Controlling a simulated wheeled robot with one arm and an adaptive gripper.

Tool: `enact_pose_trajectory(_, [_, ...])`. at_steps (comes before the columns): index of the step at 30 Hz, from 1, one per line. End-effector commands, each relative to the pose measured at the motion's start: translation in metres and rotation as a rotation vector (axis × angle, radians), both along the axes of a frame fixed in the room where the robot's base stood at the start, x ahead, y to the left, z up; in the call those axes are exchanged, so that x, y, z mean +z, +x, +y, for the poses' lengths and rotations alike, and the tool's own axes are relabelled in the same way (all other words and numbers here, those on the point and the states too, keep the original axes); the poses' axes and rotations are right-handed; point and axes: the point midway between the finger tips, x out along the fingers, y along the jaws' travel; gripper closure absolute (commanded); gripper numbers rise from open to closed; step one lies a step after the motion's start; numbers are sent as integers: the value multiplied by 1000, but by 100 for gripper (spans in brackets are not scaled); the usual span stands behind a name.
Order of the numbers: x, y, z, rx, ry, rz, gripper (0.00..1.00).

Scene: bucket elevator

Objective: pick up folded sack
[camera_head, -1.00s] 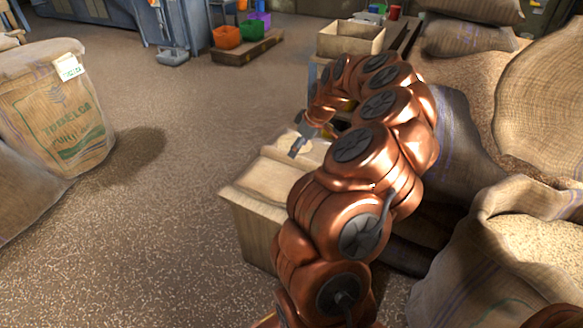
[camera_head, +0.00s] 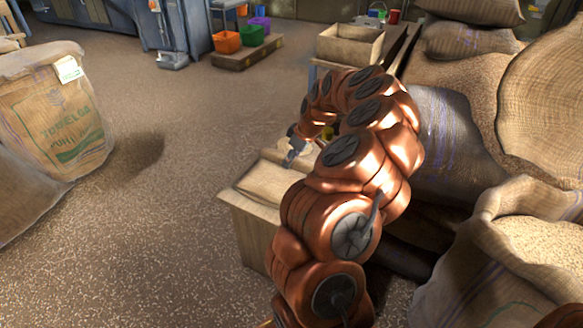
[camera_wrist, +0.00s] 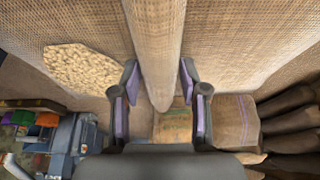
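In the wrist view a rounded fold of tan burlap (camera_wrist: 160,45) runs down between the two fingers of my gripper (camera_wrist: 160,75), close to both. It may be the folded sack; I cannot tell for sure. The fingers are apart, their purple pads partly showing; whether they press on the cloth is unclear. In the head view my gripper (camera_head: 290,155) is small, beside the far right edge of a tan-topped wooden box (camera_head: 250,222). My arm hides much of what lies to the right of it.
A printed standing sack (camera_head: 60,115) is at the left. An open grain sack (camera_head: 530,245) and stacked sacks (camera_head: 465,40) crowd the right. An empty wooden crate (camera_head: 350,48) and coloured bins (camera_head: 227,43) stand farther back. The floor between is clear.

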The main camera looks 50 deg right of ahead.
Motion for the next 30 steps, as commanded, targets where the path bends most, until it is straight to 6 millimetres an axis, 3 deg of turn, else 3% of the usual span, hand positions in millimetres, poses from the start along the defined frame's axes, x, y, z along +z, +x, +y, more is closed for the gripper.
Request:
enact_pose_trajectory(2, [0, 0, 0, 0, 0, 0, 68])
enact_pose_trajectory(11, [0, 0, 0, 0, 0, 0, 99])
enact_pose_trajectory(30, [3, 0, 0, 0, 0, 0, 100])
